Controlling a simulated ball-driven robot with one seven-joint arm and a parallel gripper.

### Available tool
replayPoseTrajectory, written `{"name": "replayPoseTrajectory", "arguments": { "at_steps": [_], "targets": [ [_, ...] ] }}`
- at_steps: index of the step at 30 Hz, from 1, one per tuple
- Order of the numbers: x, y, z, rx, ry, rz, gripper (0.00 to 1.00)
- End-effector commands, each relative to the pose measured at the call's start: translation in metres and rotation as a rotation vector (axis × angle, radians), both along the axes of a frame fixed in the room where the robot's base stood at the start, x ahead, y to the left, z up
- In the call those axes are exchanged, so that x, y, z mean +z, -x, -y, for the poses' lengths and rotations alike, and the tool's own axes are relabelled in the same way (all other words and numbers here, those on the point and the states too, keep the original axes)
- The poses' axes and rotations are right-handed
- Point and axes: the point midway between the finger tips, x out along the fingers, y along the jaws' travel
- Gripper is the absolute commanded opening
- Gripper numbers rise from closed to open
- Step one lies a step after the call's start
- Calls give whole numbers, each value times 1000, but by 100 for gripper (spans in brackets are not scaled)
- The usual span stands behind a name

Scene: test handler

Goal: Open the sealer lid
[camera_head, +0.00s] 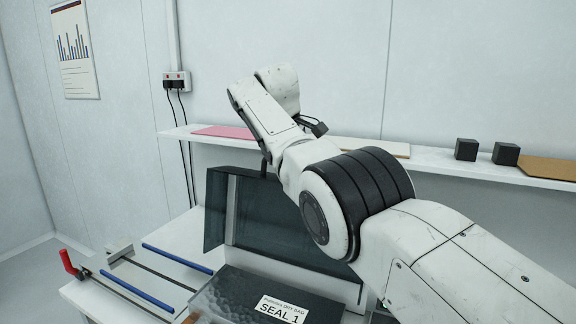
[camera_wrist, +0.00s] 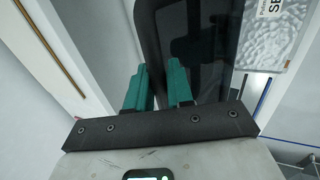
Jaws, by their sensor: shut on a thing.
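The sealer lid (camera_head: 275,225) is a dark, see-through panel that stands raised, near upright, behind the sealer body in the head view. A dark bag (camera_head: 240,290) with a "SEAL 1" label lies in front of it. In the wrist view the lid (camera_wrist: 205,45) fills the middle, and a silvery bag (camera_wrist: 280,30) shows at the upper right. My gripper (camera_wrist: 158,66) has two teal fingers, with the lid's rounded edge between them; it is shut on that edge. In the head view my arm covers the lid's upper right part, and the fingers cannot be made out clearly.
A white wall shelf (camera_head: 440,160) runs behind the arm and carries a pink sheet (camera_head: 223,131), two black cubes (camera_head: 505,154) and a brown board (camera_head: 548,168). A red-handled fixture (camera_head: 70,263) and blue rails (camera_head: 178,258) lie left of the sealer.

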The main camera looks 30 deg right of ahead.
Motion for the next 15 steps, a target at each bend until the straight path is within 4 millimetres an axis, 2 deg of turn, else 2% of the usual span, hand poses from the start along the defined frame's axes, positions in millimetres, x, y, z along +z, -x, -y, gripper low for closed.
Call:
{"name": "replayPoseTrajectory", "arguments": {
  "at_steps": [8,9,13,15],
  "targets": [
    [-4,1,1,-1,-1,-8,0],
    [-4,1,1,-1,-1,-8,24],
    [-3,1,1,-2,-1,-6,37],
    [-3,1,0,-1,-1,-6,38]
  ]
}}
